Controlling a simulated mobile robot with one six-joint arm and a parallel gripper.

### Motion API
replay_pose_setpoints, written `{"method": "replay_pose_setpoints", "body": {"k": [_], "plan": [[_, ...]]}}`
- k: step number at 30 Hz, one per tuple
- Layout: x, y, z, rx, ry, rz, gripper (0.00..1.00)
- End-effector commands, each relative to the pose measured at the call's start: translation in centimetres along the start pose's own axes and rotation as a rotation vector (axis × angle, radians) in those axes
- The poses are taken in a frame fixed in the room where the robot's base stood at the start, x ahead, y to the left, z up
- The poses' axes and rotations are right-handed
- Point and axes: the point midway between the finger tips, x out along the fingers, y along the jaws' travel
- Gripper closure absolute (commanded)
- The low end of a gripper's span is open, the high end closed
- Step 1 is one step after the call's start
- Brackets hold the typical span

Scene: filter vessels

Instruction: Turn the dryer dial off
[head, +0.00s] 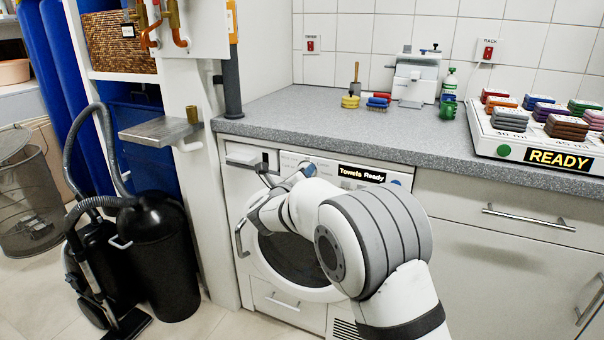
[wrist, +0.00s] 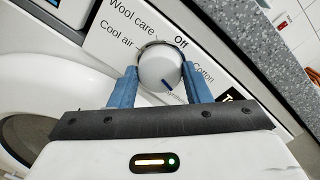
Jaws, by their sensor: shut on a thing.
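The dryer dial (wrist: 158,66) is a round white knob on the dryer's panel. Its dark blue pointer mark faces down and slightly right, away from the "Off" label (wrist: 181,40) above it. My gripper (wrist: 159,74) is shut on the dial, with one blue finger on each side. The white dryer (head: 262,292) stands under the grey counter in the head view, and its display (head: 361,174) reads "Towels Ready". My arm covers part of the dryer's front and door there, and I cannot make out the dial clearly in that view.
The speckled counter (head: 290,125) overhangs just above the panel. A board (head: 540,170) with stacked coloured blocks and a "READY" sign stands on it at right. Drawers are at right.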

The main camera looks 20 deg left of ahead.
Motion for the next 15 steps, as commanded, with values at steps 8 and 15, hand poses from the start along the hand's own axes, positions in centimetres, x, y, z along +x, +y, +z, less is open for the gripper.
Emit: {"method": "replay_pose_setpoints", "body": {"k": [8, 15], "plan": [[0.08, -0.30, 0.18, -0.262, 0.020, 0.002, 0.79], [0.10, -0.31, 0.21, -0.490, 0.035, 0.004, 0.79]]}}
